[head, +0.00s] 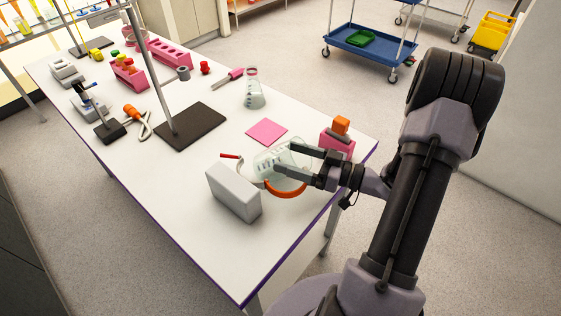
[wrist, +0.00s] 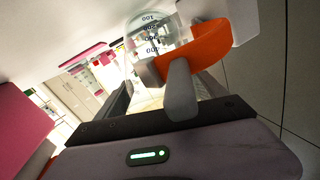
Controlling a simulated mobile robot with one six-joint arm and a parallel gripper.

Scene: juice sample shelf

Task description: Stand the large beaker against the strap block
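The large beaker (head: 265,160) is clear glass with a printed scale and stands near the table's right edge. In the wrist view its scale (wrist: 150,36) reads upside down. The light grey strap block (head: 232,192) stands close to its left and front. An orange strap (head: 286,190) curves past the beaker's near side; it also shows in the wrist view (wrist: 207,46). My gripper (head: 284,160) reaches in from the right, its fingers apart along the beaker's sides. I cannot tell whether they press on the glass, or whether beaker and block touch.
A pink block (head: 337,145) with grey and orange pieces stands just behind my gripper. A pink square (head: 267,132) lies flat beyond the beaker. A small flask (head: 254,92) and a stand's dark base (head: 190,127) are farther off. The table's front left is clear.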

